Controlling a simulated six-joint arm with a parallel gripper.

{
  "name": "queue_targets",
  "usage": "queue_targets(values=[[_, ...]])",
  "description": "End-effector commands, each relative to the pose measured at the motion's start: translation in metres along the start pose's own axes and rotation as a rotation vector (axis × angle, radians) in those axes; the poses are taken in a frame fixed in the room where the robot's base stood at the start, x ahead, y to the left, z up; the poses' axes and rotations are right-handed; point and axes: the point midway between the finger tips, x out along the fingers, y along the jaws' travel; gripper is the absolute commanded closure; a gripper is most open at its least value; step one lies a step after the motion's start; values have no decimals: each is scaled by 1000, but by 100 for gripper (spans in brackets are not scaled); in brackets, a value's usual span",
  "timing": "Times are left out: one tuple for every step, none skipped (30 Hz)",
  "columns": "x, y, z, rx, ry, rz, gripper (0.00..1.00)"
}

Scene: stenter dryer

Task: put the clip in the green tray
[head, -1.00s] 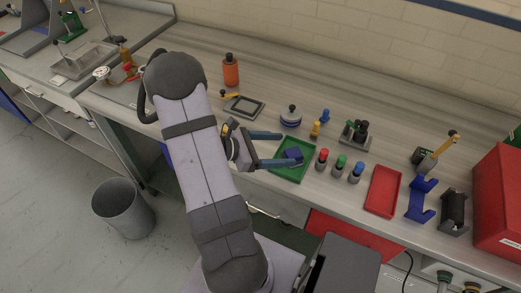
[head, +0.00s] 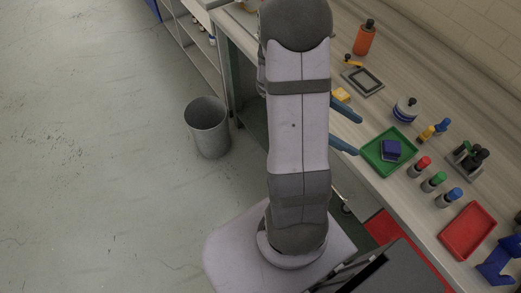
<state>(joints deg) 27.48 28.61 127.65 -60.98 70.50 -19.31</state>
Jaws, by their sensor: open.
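The green tray (head: 374,161) lies on the workbench to the right of my arm. A small dark blue blocky piece (head: 392,150) rests inside it, towards its upper right; it looks like the clip, though its shape is too small to be sure. My gripper (head: 359,136) is open, its two blue fingers apart with nothing between them. The fingers point right, with the lower tip close to the tray's left edge and clear of the dark blue piece. My arm hides the gripper's base.
Red, green and blue-capped bottles (head: 433,182) stand right of the tray, with a red tray (head: 467,231) beyond. A round blue-and-white container (head: 406,109), a dark frame (head: 363,81) and an orange bottle (head: 364,38) stand behind. A grey bin (head: 207,128) is on the floor.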

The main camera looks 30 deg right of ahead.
Motion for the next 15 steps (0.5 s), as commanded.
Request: queue_targets(values=[[-14,-9,-8,41,60,-4,29],[-22,-17,-15,72,102,-15,29],[-35,-28,-26,115,165,-30,29],[-46,-36,-34,150,216,-43,29],[-57,-46,-42,184,269,-57,29],[-73,-58,-54,232,344,-80,29],[-85,-68,-63,268,400,-99,29],[-98,-78,-72,302,456,-119,29],[-114,-90,-83,347,530,-150,29],[-126,-99,-90,379,582,-174,29],[-139,-108,-97,408,633,-197,29],[-154,-119,-105,446,697,-231,29],[-165,-126,-110,471,741,-255,29],[-176,-133,-115,494,782,-280,29],[-188,-141,-120,521,830,-310,29]])
